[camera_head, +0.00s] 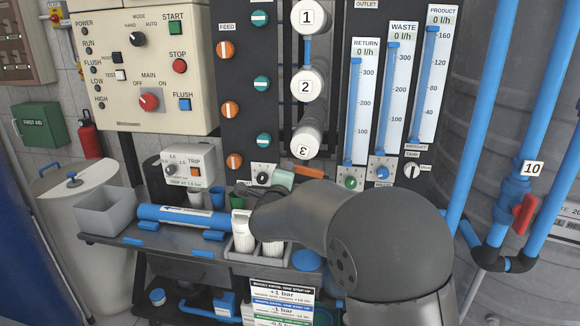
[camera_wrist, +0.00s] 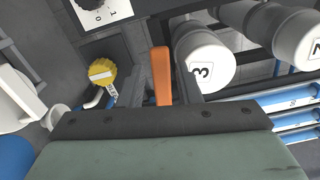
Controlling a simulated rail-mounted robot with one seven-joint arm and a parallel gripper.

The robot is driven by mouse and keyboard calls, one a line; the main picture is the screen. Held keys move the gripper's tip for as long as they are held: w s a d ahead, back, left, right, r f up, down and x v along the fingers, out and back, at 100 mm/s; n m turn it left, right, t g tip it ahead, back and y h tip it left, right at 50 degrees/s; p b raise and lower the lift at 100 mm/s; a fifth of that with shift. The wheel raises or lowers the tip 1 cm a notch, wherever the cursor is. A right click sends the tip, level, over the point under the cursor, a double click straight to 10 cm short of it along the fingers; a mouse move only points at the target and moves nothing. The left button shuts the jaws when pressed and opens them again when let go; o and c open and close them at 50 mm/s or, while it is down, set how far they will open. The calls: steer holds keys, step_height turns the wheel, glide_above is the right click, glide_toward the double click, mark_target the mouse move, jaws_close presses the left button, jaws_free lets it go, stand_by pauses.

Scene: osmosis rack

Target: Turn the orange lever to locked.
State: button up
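The orange lever (camera_wrist: 161,75) stands between the two fingers of my gripper (camera_wrist: 163,62) in the wrist view. The fingers are apart, one on each side of the lever, with narrow gaps; I cannot tell whether either touches it. In the head view an orange piece, seemingly the same lever (camera_head: 309,172), shows below the housing marked 3. My gripper's greenish body (camera_head: 280,181) is just left of it there, and its fingers are mostly hidden. The lever's base and lock markings cannot be read.
White housings marked 3 (camera_wrist: 204,66) and 2 (camera_head: 305,86) stand close by. A yellow knob (camera_wrist: 102,72) is left of the fingers in the wrist view. A black dial (camera_head: 263,177) and flow gauges (camera_head: 357,100) are near. A bench with a blue cylinder (camera_head: 180,215) lies below.

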steer(key=w, duration=0.5)
steer(key=shift+d, duration=0.25)
steer(key=shift+s, duration=0.1)
jaws_close()
